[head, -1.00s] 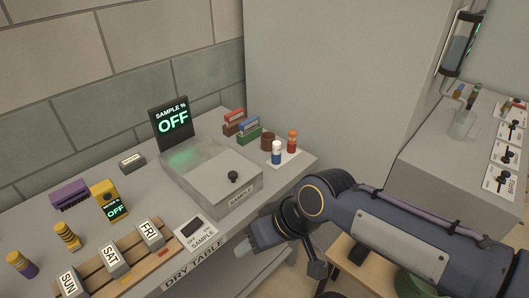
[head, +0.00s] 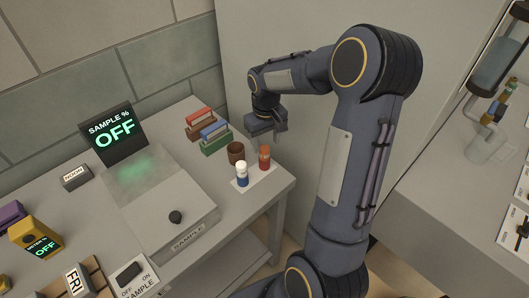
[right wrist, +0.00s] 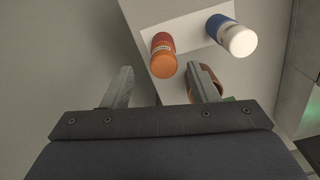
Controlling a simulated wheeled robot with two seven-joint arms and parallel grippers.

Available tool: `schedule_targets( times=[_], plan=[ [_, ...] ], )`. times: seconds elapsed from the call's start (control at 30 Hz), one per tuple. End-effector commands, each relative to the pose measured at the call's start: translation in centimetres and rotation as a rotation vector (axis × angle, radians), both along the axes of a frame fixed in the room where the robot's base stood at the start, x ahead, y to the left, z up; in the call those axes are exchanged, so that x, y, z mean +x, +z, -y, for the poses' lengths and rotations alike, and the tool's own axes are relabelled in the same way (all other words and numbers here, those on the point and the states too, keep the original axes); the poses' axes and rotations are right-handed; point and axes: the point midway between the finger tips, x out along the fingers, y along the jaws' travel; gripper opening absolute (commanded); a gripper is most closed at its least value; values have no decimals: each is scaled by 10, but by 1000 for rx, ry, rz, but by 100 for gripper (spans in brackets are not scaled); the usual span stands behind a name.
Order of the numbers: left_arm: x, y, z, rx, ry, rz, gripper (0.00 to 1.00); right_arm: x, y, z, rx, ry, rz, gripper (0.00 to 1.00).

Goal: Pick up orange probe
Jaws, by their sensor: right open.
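The orange probe (head: 264,157) stands upright on a white card on the right end of the dry table, beside the blue probe (head: 242,174) with a white top. In the right wrist view the orange probe (right wrist: 163,56) lies just beyond the fingertips, roughly centred between them; the blue probe (right wrist: 232,36) is to its right. My right gripper (head: 268,138) points down close above the orange probe, open and empty, its fingers (right wrist: 160,78) apart. My left gripper is not in view.
A brown cup (head: 236,152) stands close by, partly behind a finger in the right wrist view (right wrist: 206,84). Colored racks (head: 214,136) stand behind it. The sample box (head: 165,205) is to the left. A grey wall panel (head: 300,50) rises behind my arm.

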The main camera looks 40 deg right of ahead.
Motion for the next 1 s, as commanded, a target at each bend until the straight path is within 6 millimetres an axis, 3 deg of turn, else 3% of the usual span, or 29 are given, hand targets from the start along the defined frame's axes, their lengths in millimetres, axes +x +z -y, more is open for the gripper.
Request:
schedule_targets(
  times=[0.3, 0.57, 0.93, 1.0],
  plan=[
    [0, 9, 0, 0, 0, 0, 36, 1, -42, -4, 1, 0, -2, 54],
    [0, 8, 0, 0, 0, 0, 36, 1, -44, -4, 1, 0, 1, 54],
    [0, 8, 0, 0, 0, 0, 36, 1, -44, -4, 1, 0, 1, 6],
    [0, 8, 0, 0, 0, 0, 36, 1, -44, -4, 1, 0, 1, 5]
  ],
)
